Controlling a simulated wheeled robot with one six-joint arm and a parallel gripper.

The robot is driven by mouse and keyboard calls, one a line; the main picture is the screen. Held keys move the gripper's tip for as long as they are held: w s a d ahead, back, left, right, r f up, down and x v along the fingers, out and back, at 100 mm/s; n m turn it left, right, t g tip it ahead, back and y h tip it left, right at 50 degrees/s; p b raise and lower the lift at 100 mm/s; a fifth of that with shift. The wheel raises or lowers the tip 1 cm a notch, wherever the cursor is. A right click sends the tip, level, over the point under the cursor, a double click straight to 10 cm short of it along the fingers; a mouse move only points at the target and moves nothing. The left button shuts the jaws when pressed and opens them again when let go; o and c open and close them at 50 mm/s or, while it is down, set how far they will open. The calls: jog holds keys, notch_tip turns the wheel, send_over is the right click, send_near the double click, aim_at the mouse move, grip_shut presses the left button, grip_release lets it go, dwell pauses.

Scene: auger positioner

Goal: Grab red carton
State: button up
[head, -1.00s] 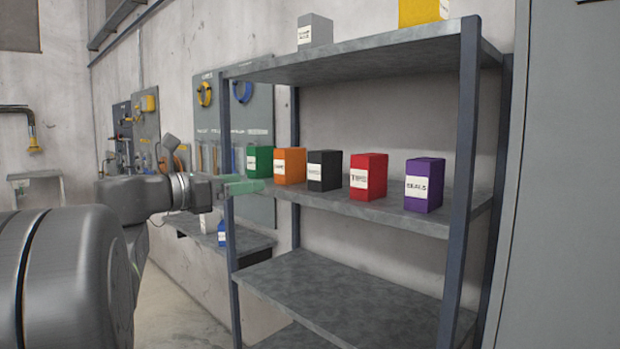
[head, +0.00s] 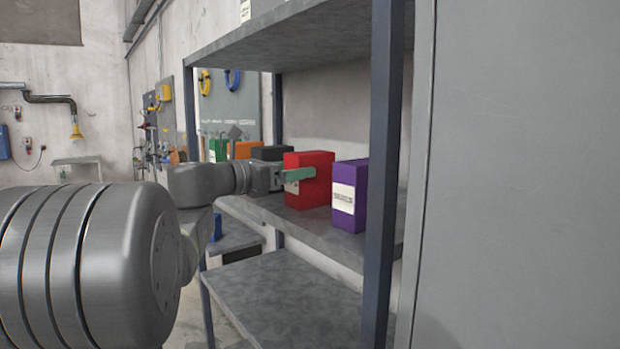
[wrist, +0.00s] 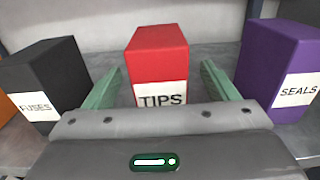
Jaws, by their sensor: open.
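The red carton (head: 318,166), labelled TIPS, stands upright on the middle shelf; it also shows in the wrist view (wrist: 158,55). My gripper (head: 298,175) is at the front of the carton. In the wrist view my gripper (wrist: 160,82) is open, with one green finger on each side of the red carton and a visible gap beside it. The lower part of the carton is hidden by the gripper body.
A black FUSES carton (wrist: 42,78) stands left of the red one and a purple SEALS carton (wrist: 280,65) stands right. Orange (head: 243,150) and green (head: 217,150) cartons stand farther left. A shelf post (head: 382,180) rises at right; the upper shelf (head: 300,35) is overhead.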

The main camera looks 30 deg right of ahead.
aim_at(310, 165)
jog(key=d, duration=0.3)
jog(key=d+p, duration=0.1)
jog(key=d, duration=0.1)
jog(key=shift+w+d+r, duration=0.15)
jog(key=shift+w+d, duration=0.15)
jog(key=shift+d, duration=0.05)
jog(key=c, duration=1.2)
